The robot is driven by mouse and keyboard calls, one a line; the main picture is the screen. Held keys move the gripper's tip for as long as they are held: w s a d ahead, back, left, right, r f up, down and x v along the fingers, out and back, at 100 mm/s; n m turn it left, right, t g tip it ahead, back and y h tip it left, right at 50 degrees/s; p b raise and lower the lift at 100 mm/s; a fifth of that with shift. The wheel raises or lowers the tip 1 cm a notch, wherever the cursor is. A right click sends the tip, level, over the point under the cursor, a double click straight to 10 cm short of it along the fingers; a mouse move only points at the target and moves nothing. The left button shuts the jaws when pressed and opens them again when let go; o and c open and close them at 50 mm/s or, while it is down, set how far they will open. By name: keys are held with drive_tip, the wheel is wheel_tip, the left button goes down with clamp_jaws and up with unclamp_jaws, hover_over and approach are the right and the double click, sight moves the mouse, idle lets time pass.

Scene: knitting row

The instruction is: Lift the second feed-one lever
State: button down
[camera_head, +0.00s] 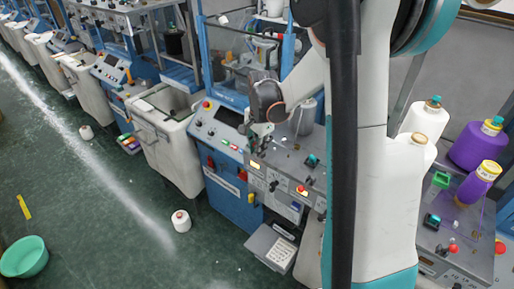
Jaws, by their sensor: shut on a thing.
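My gripper (261,140) is small and dark in the view, pointing down at the grey control panel (285,165) of the middle knitting machine. It is shut on a small lever at the panel's left edge, which the fingers mostly hide. I cannot read the lever's label or tell how far it is raised. A small dark lever-like part (273,186) sits lower on the panel front, apart from my gripper.
A lit red button (302,190) and a teal-topped knob (312,160) are right of my gripper. A white cone (181,221) and a green basin (24,257) are on the floor; the aisle is otherwise mostly open.

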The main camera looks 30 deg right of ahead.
drive_tip(key=shift+w+d+g+y+b, duration=0.25)
drive_tip(key=shift+d+y+b, duration=0.25)
drive_tip(key=shift+y+b, duration=0.45)
drive_tip(key=shift+r+y, duration=0.15)
drive_tip(key=shift+y, duration=0.1)
drive_tip(key=c, duration=1.7)
unclamp_jaws()
drive_tip(key=shift+o, duration=0.2)
drive_tip(key=shift+r, duration=0.1)
drive_tip(key=v, duration=1.2)
drive_tip(key=shift+w, duration=0.15)
drive_tip(key=shift+c, duration=0.5)
